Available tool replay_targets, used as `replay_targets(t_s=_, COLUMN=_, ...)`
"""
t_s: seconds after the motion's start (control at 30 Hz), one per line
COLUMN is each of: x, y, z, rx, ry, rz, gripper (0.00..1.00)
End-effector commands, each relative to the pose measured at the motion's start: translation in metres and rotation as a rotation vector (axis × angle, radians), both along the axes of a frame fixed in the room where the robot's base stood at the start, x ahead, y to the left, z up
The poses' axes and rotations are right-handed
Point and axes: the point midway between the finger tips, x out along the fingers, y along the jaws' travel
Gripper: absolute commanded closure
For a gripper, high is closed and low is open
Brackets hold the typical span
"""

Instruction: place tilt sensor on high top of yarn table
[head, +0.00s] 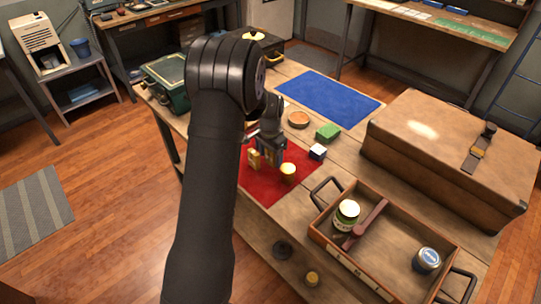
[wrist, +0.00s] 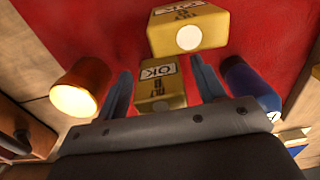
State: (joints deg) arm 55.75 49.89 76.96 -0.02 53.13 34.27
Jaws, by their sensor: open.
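In the wrist view, a small yellow box (wrist: 160,90) marked "OK", which looks like the tilt sensor, is between the two fingers of my gripper (wrist: 164,82). The fingers are open, with a gap on each side of it. A second, similar yellow box (wrist: 188,28) with dark lettering lies just beyond the fingertips; I cannot tell for sure which one is the tilt sensor. In the head view, my gripper (head: 268,157) is low over the red mat (head: 254,186), beside a yellow block (head: 254,159). My arm hides part of the mat. The wooden table (head: 345,160) bears all this.
A yellow cylinder (head: 288,173) and a blue-and-white item (head: 318,152) stand close to my gripper. A large brown case (head: 440,160) rises at the right. A wooden tray (head: 350,268) holds a jar (head: 346,214) and a blue-labelled tin (head: 427,260). The blue mat (head: 328,97) is clear.

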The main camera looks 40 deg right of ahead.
Motion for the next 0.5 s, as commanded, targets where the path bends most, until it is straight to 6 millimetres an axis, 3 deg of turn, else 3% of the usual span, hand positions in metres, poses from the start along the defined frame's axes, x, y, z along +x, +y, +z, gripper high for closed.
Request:
replay_targets(t_s=0.17, x=0.000, y=-0.001, z=0.018, rx=-0.003, ry=-0.002, rz=0.000, gripper=0.37)
replay_targets(t_s=0.5, x=0.000, y=-0.001, z=0.090, rx=-0.003, ry=-0.002, rz=0.000, gripper=0.37)
